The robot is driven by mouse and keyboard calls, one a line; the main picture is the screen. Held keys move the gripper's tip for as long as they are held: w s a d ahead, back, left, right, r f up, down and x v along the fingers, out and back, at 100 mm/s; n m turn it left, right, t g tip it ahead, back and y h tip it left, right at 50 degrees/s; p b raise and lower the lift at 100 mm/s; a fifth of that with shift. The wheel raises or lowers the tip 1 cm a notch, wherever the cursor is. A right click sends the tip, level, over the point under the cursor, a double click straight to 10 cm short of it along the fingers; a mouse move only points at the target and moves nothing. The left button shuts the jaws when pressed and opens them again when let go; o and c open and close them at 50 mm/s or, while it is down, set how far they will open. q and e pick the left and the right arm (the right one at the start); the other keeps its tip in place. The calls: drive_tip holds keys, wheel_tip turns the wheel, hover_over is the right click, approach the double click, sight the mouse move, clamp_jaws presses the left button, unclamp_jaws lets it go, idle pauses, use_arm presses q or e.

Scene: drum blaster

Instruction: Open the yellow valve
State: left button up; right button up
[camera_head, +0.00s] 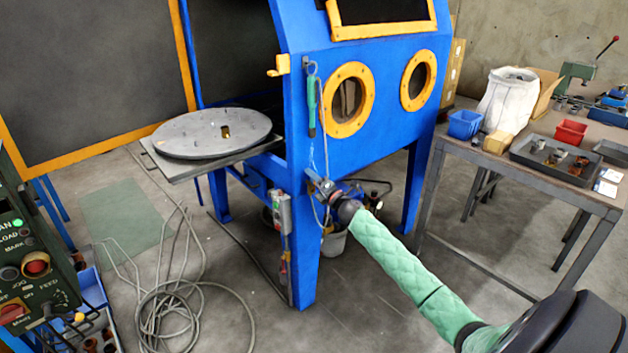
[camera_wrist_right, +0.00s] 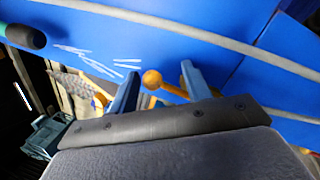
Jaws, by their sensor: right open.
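In the right wrist view, a yellow valve handle with a round knob (camera_wrist_right: 152,79) shows against the blue cabinet wall, between my two fingers. My right gripper (camera_wrist_right: 160,69) is open around the line of the handle, with a finger on each side; I cannot tell whether either touches it. In the head view, my right arm in a green quilted sleeve reaches the cabinet's front corner post, where my right gripper (camera_head: 322,188) is small and partly hidden by the wrist. The valve cannot be made out there. My left gripper is not in view.
The blue blast cabinet (camera_head: 345,150) stands ahead, with a grey hose and a green-handled tool (camera_head: 312,105) hanging by the post. A grey control box (camera_head: 281,213) is lower on the post. A workbench (camera_head: 500,172) is at right. Loose cable (camera_head: 185,305) lies on the floor.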

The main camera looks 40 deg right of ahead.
drive_tip(key=shift+s+d+r, duration=0.1)
drive_tip(key=shift+s+d, duration=0.1)
drive_tip(key=shift+s, duration=0.4)
use_arm(q)
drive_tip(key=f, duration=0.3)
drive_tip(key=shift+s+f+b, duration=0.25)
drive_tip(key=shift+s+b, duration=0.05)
drive_tip(key=shift+b, duration=0.1)
use_arm(e)
drive_tip(key=v, duration=0.6)
drive_tip(key=shift+s+f, duration=0.2)
drive_tip(key=shift+s, duration=0.1)
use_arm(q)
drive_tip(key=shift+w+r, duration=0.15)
